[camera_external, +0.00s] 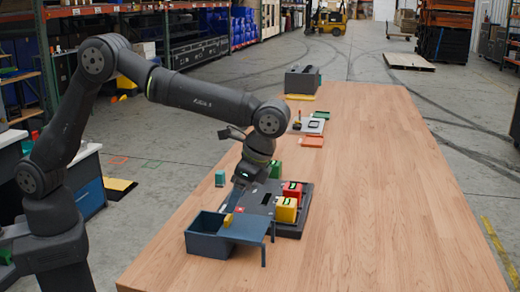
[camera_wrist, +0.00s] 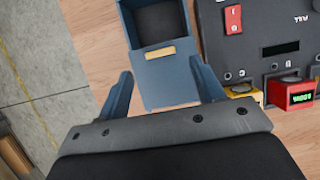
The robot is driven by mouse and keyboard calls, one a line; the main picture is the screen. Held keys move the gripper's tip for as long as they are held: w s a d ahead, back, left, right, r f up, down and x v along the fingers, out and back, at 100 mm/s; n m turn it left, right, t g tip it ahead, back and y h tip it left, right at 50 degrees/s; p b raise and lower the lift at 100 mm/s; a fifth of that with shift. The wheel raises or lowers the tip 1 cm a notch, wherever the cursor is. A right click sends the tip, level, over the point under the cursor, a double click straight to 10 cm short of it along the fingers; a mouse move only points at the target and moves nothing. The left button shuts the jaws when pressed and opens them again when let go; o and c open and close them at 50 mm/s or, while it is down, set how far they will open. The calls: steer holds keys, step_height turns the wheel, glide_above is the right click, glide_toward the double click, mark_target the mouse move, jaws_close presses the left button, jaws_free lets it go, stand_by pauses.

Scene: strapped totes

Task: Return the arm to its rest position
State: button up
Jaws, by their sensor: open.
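My gripper (camera_external: 236,198) is above the blue-grey box (camera_external: 207,244) near the table's front left. The wrist view shows the two fingers of my gripper (camera_wrist: 163,84) spread wide, with nothing held between them. The box (camera_wrist: 160,88) lies below and between the fingers in that view. It has a dark open compartment at the far end and a yellow piece (camera_wrist: 154,53) on its lid. The yellow piece also shows in the external view (camera_external: 228,220). My arm is bent and reaches out over the table from the left.
A dark panel (camera_wrist: 262,72) beside the box carries a red switch (camera_wrist: 233,19). The wooden table's right side (camera_external: 390,190) is clear.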

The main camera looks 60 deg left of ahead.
mark_target(229, 216)
steer(key=x, duration=0.5)
steer(key=shift+f, duration=0.15)
steer(key=shift+s+a+f, duration=0.1)
steer(key=shift+s+a, duration=0.1)
